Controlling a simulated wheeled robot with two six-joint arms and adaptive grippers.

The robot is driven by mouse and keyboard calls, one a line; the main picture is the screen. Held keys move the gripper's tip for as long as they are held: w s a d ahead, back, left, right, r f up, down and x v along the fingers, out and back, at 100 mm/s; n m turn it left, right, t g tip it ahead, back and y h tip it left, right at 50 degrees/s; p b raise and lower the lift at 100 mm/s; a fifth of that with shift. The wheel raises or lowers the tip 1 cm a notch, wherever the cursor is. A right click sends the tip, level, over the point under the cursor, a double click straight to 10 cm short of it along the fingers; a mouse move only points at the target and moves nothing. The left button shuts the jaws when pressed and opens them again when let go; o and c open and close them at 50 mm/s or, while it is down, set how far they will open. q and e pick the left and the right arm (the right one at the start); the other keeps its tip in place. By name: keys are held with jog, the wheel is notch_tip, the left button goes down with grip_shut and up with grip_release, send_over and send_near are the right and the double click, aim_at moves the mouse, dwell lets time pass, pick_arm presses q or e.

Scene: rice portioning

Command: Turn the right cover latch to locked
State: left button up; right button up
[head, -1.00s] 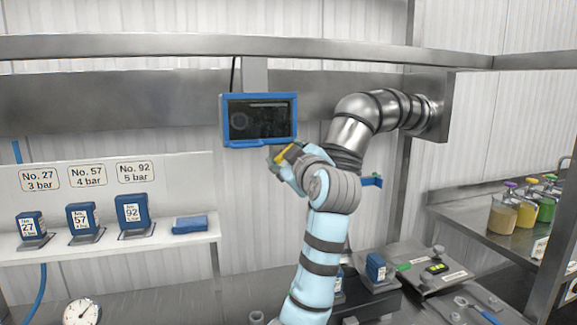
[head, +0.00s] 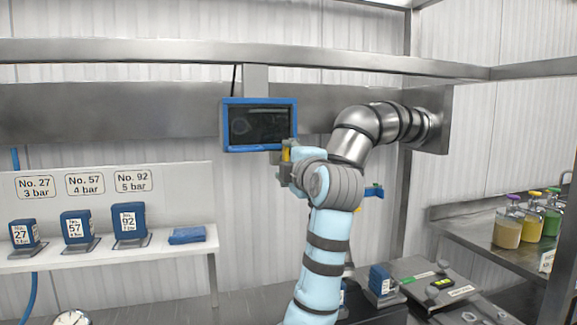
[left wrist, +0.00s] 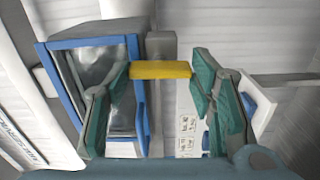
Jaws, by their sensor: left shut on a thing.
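My left gripper (head: 288,168) is at the middle of the head view, just below and right of the blue-framed screen. In the left wrist view its two green fingers (left wrist: 165,90) stand apart, with a yellow bar (left wrist: 160,70) held between their tips. The yellow bar also shows in the head view (head: 286,151), roughly upright. I cannot tell from its look whether it is the right cover latch. The cover is largely hidden by my wrist. My right gripper is not in view.
The blue-framed screen (head: 259,125) hangs close to the gripper. A jointed steel pipe (head: 370,130) runs from the wall behind my arm. A shelf (head: 100,256) with blue weight-like blocks stands left.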

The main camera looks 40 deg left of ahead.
pick_arm(q)
jog(key=shift+n, duration=0.3)
dwell(0.4)
jog(key=o, duration=0.9)
jog(key=v, duration=1.2)
jog(key=shift+w, duration=0.1)
jog(key=shift+r, duration=0.1)
